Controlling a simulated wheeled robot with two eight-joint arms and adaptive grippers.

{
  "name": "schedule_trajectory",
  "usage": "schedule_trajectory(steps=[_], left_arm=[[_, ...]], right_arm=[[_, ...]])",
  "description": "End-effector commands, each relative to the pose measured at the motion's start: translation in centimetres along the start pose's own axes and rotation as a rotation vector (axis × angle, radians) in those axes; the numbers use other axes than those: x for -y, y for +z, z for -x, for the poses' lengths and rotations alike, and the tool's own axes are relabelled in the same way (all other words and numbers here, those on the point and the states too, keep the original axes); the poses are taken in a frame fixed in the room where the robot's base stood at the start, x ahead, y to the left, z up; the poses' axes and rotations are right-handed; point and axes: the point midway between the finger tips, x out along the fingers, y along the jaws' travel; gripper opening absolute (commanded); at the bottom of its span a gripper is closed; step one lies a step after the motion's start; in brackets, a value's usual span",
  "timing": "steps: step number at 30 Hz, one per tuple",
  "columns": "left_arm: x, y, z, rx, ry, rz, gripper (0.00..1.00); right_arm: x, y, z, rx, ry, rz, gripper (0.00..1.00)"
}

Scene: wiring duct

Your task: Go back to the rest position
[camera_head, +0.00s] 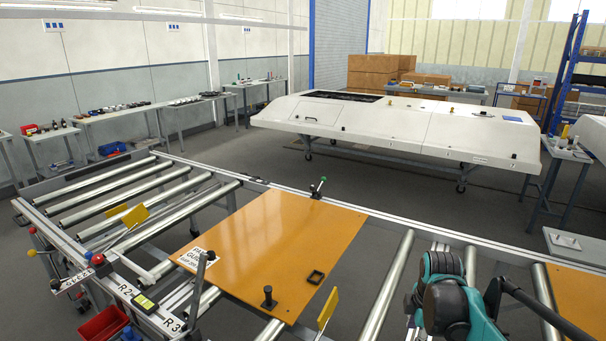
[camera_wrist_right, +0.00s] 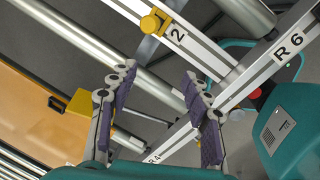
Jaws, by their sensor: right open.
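My right gripper (camera_wrist_right: 157,80) is open in the right wrist view. Its two fingers with purple pads stand apart, with nothing between them. Behind and below them are metal rails, a roller and the grey floor. In the head view, part of my teal and dark grey right arm (camera_head: 447,300) shows at the lower right, over the roller line; its fingers cannot be seen there. My left gripper and left arm are not in the head view.
An orange panel (camera_head: 275,248) lies on the roller frame, with a small black square frame (camera_head: 315,277) on it. A yellow bracket (camera_head: 328,308) stands by its right edge. A rail marked R 6 (camera_wrist_right: 285,50) and a yellow knob (camera_wrist_right: 151,23) are near my right gripper.

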Motion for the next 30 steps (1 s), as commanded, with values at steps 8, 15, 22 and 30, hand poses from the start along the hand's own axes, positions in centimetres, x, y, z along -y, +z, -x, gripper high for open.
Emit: schedule_trajectory(steps=[8, 15, 22, 30], left_arm=[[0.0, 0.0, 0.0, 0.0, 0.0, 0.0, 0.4], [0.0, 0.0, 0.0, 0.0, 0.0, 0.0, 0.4], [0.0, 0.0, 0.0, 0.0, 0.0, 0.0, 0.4], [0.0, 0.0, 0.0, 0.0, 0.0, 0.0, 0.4]], right_arm=[[8.0, -4.5, 4.0, -0.1, 0.198, -0.63, 0.49], [13.9, -6.8, 4.0, -0.29, 0.288, -1.119, 0.49], [16.2, -7.6, 3.3, -0.405, 0.297, -1.345, 0.49], [16.3, -7.6, 3.2, -0.417, 0.296, -1.369, 0.49]])
